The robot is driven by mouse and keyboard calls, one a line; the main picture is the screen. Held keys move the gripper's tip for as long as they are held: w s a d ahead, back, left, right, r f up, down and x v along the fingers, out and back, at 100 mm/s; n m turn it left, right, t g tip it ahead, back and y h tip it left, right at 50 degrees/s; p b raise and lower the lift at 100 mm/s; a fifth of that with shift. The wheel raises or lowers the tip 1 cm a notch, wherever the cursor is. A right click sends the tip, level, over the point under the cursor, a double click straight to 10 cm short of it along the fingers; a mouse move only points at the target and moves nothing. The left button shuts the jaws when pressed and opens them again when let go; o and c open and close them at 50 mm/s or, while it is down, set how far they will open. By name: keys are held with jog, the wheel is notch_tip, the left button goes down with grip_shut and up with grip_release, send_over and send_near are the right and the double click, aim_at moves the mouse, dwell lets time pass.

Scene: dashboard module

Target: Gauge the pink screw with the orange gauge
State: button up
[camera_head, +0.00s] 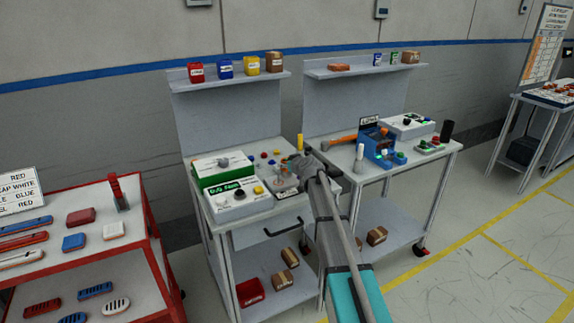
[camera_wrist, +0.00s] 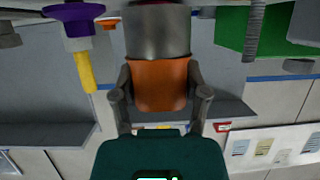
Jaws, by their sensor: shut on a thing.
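My gripper (camera_wrist: 161,92) is shut on the orange gauge (camera_wrist: 160,84), with one finger on each side of its orange body. A grey metal cylinder extends from the orange part toward the top of the wrist view. A thin dark pink edge (camera_wrist: 152,2) shows just beyond the cylinder; I cannot tell whether it is the pink screw or whether it touches the gauge. In the head view my gripper (camera_head: 303,162) is over the right side of the left bench (camera_head: 228,217). There the arm and gripper hide the gauge and part of the bench top.
Beside the gripper are small coloured parts (camera_head: 270,162), a grey box (camera_head: 236,200) and a green box (camera_head: 222,166). A purple piece with a yellow post (camera_wrist: 84,65) and a green block (camera_wrist: 232,32) flank the gauge. The right bench (camera_head: 430,157) holds a blue device (camera_head: 378,148).

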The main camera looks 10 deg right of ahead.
jog(key=shift+f, duration=0.2)
dwell(0.4)
jog(key=o, duration=1.4)
jog(key=shift+c, duration=0.2)
jog(key=shift+r, duration=0.15)
